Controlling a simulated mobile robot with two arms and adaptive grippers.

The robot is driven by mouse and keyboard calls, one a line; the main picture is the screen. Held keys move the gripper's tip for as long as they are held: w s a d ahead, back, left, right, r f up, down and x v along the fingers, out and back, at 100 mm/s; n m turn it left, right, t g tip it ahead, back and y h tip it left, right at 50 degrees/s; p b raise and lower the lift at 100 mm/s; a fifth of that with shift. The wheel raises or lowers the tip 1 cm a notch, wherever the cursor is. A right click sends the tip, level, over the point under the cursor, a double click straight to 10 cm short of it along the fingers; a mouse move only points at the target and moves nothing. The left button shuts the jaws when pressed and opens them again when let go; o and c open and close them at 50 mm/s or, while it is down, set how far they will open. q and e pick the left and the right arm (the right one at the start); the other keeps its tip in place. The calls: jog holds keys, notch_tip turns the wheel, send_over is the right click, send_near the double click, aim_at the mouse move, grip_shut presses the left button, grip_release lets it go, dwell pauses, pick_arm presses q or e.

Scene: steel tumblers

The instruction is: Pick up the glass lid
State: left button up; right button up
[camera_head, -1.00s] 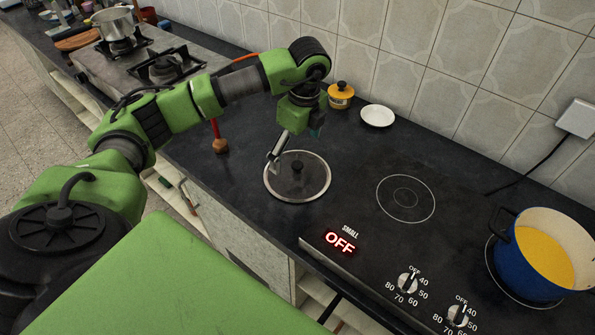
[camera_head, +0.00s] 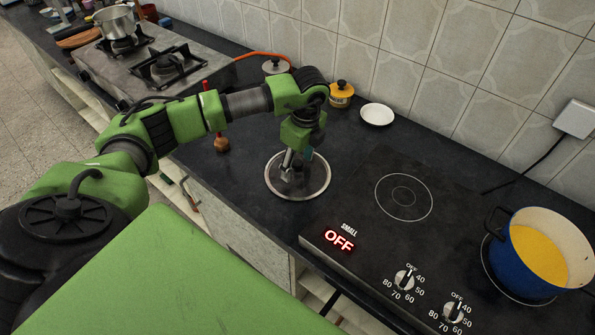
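The glass lid (camera_head: 312,187) lies flat on the dark counter, left of the induction hob. It is a round, see-through disc with a steel rim and a dark knob in the middle. My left gripper (camera_head: 291,176) points down over the middle of the lid, at its knob. The gripper's fingers hide most of the knob. I cannot tell whether the fingers are closed on it. My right gripper is not in view.
The induction hob (camera_head: 360,215) stands right of the lid, showing OFF. A blue pot (camera_head: 521,270) with yellow contents stands on it. A white saucer (camera_head: 377,115) and a yellow jar (camera_head: 341,95) sit behind. A wooden-ended red tool (camera_head: 221,143) stands at left.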

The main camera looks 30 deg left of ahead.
pick_arm(q)
jog(key=shift+s+f, duration=0.1)
jog(key=shift+s, duration=0.1)
jog(key=c, duration=1.2)
grip_shut()
jog(key=shift+f, duration=0.1)
